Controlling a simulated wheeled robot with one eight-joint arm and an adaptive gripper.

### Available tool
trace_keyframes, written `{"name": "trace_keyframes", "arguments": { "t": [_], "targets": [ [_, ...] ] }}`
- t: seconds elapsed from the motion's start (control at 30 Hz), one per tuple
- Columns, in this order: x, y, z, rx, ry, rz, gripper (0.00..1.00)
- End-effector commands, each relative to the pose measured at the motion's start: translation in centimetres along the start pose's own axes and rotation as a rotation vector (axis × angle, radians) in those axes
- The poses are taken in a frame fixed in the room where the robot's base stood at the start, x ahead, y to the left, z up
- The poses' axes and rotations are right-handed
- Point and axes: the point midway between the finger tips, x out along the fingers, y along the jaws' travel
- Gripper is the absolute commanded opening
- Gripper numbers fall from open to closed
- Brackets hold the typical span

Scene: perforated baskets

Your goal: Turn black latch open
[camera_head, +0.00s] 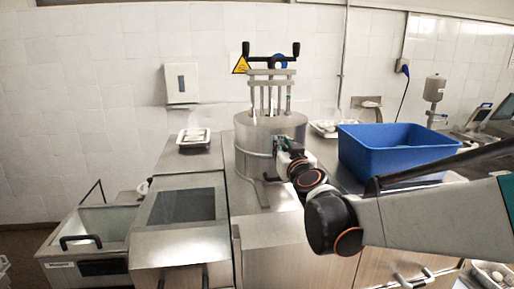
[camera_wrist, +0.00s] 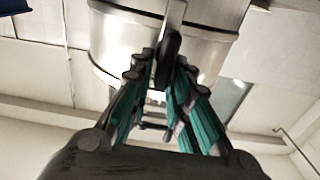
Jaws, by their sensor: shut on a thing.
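A round metal vessel (camera_head: 258,150) stands on the steel counter and also fills the top of the wrist view (camera_wrist: 120,38). A black latch (camera_wrist: 172,46) lies against its wall, with a thin metal bar above it. My gripper (camera_head: 279,146) is at the right front side of the vessel. In the wrist view my gripper's (camera_wrist: 156,66) green-padded fingers close in on either side of the latch and are shut on it. The fingers partly cover the latch.
A blue bin (camera_head: 372,151) stands on the counter, right of the vessel and close behind my arm. A black two-ended handle (camera_head: 271,58) tops the vessel's upright rods. A basin with a dark inside (camera_head: 182,205) is at the left. A small tray (camera_head: 193,137) sits behind it.

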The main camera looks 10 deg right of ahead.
Motion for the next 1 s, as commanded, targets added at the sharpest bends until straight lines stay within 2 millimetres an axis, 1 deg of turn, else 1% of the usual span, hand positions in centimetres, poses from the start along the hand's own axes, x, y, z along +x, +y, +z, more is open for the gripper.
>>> {"name": "trace_keyframes", "arguments": {
  "t": [0.27,1.0],
  "targets": [
    [0.0,0.3,0.1,0.135,-0.002,0.001,0.0],
    [-0.1,1.8,0.9,0.82,0.0,-0.001,0.0]
  ]
}}
